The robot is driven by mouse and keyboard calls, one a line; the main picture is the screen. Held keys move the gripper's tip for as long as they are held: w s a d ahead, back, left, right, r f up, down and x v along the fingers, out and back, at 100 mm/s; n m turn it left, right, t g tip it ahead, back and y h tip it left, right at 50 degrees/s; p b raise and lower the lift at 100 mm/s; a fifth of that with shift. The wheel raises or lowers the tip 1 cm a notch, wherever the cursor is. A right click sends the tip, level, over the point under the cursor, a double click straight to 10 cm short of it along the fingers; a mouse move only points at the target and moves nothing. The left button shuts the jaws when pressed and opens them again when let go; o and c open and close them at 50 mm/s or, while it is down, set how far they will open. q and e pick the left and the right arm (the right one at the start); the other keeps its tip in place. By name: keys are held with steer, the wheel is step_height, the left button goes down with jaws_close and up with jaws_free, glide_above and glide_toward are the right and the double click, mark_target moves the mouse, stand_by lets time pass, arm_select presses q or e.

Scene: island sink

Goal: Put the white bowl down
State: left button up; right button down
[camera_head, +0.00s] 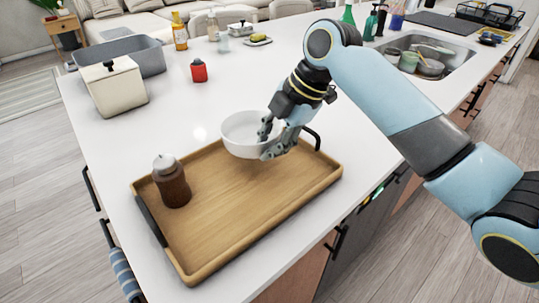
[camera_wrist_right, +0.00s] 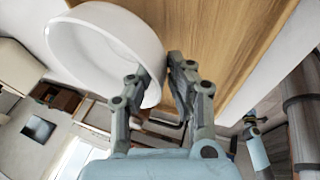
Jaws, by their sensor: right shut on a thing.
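The white bowl (camera_head: 241,136) is upright over the back part of the wooden tray (camera_head: 215,242) in the head view. Whether it touches the tray or hangs just above it, I cannot tell. My right gripper (camera_head: 268,143) is shut on the bowl's right side. In the right wrist view the bowl (camera_wrist_right: 90,45) is at the upper left, its rim between the fingers of the right gripper (camera_wrist_right: 160,85). The tray's wood (camera_wrist_right: 215,30) shows beyond it. My left gripper is in neither view.
A brown bottle with a pale top (camera_head: 171,183) stands at the tray's left end. A white canister (camera_head: 114,88), a grey bin (camera_head: 137,52) and a red jar (camera_head: 198,71) stand farther back on the white counter. The sink (camera_head: 425,55) is at the back right. The tray's front half is clear.

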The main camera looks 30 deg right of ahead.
steer(key=shift+f, duration=1.95)
steer(key=c, duration=1.2)
jaws_free()
steer(key=shift+c, duration=0.2)
steer(key=v, duration=1.2)
steer(key=shift+s, duration=0.15)
